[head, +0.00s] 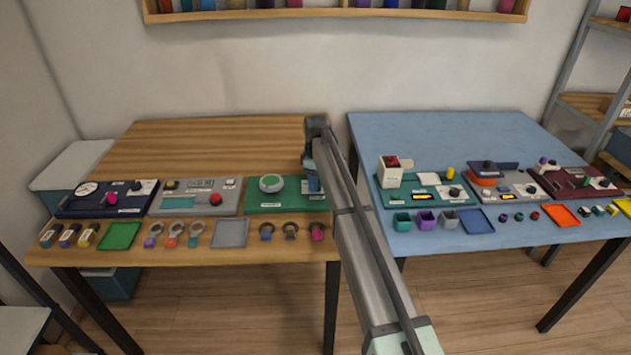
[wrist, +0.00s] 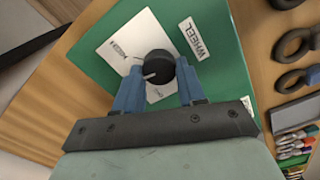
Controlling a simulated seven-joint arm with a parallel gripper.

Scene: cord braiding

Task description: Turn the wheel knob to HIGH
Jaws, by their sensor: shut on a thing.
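The wheel knob (wrist: 158,67) is a dark round knob with a pale pointer line, on a white dial plate (wrist: 112,50) of a green panel. A white label reading WHEEL (wrist: 190,38) lies beside it. The knob's pointer is toward the left in the wrist view; the dial lettering is too small or partly covered to read fully. My gripper (wrist: 160,78) has its two blue fingers on either side of the knob, shut on it.
Several dark rings (head: 290,230) lie in front. A grey panel (head: 197,196) is to the left. The blue table (head: 440,135) with more panels is to the right. The wooden table's back is clear.

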